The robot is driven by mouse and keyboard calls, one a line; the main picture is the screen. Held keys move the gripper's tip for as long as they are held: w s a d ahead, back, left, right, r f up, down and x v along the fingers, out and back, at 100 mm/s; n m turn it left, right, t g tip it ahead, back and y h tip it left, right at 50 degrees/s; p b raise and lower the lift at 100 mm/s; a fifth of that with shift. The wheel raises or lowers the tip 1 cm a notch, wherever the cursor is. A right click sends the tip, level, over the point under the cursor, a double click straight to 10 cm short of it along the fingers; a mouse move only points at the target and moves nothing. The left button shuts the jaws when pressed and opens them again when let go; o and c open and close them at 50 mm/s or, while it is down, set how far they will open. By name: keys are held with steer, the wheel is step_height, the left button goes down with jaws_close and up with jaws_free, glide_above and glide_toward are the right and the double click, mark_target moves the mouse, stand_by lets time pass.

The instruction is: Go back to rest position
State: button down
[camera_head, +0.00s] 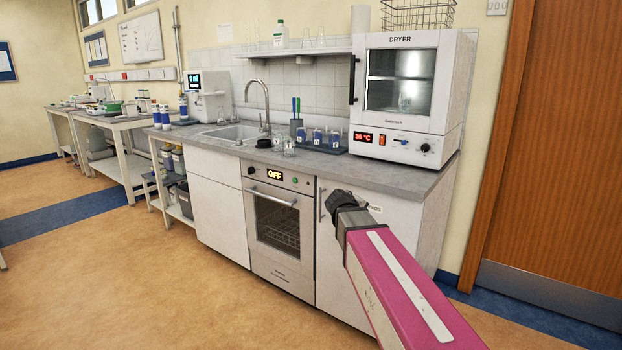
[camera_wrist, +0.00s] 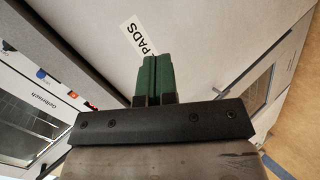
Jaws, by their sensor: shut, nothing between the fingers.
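My gripper shows in the wrist view (camera_wrist: 153,78) with its two green fingers pressed together and nothing between them. The fingers point toward a white cabinet front with a label reading "PADS" (camera_wrist: 139,40). In the head view my arm reaches in from the lower right, and its dark end is in front of the white cabinet door (camera_head: 335,260) right of the oven. The fingers themselves are hidden there behind the wrist.
The oven (camera_head: 280,225) below reads OFF. A wooden door (camera_head: 560,150) is at right. Open floor (camera_head: 120,280) lies at left.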

steer(key=s+f+m+g+y, duration=0.7)
steer(key=s+f, duration=1.3)
steer(key=f, duration=0.3)
steer(key=shift+s+d+f+g+y, duration=0.25)
steer(key=shift+s+g+y, duration=0.15)
steer(key=shift+g, duration=0.3)
